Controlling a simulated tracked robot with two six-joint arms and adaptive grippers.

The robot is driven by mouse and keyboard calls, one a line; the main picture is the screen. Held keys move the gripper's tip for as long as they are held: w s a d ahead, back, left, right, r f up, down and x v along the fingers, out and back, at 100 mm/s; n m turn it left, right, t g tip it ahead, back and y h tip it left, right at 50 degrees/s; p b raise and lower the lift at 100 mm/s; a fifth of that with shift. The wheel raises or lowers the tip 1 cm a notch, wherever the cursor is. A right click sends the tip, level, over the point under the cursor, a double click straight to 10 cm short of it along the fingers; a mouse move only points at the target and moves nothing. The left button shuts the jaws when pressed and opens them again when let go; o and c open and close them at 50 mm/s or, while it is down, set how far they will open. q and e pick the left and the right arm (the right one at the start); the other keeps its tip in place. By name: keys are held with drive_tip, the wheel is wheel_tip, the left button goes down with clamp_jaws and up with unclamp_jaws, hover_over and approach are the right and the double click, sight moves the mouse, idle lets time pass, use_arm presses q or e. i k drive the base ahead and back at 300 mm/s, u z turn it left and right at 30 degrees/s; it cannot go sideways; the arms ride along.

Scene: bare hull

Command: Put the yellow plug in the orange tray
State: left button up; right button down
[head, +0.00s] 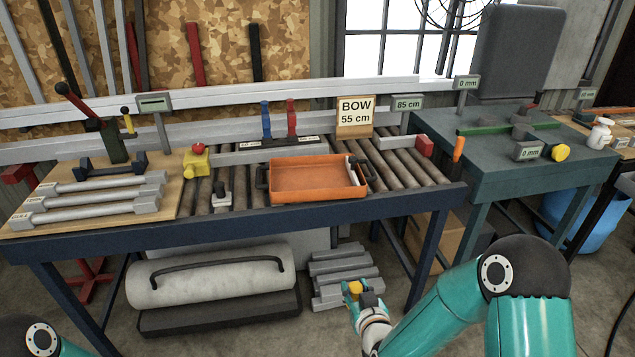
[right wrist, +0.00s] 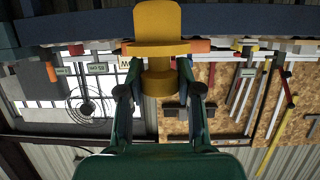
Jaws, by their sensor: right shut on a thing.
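The yellow plug (head: 355,288) is in my right gripper (head: 362,296), low in front of the bench, below its front edge. In the right wrist view the plug (right wrist: 157,25) has a wide flange and a narrower lower part, and the two fingers of the gripper (right wrist: 157,82) close around that part. The orange tray (head: 312,196) lies on the rollers of the bench, above and to the left of the gripper in the head view. It has dark handles and a small grey and black item at its right side. My left gripper is out of view.
A yellow block with a red knob (head: 196,164) and grey bars (head: 90,203) lie left of the tray. A BOW sign (head: 355,116) stands behind it. The bench's blue front rail (head: 250,228) lies between gripper and tray. Rollers right of the tray are mostly clear.

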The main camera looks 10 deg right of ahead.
sight(316, 181)
drive_tip(key=u, duration=0.05)
drive_tip(key=i, duration=1)
drive_tip(key=z, duration=0.05)
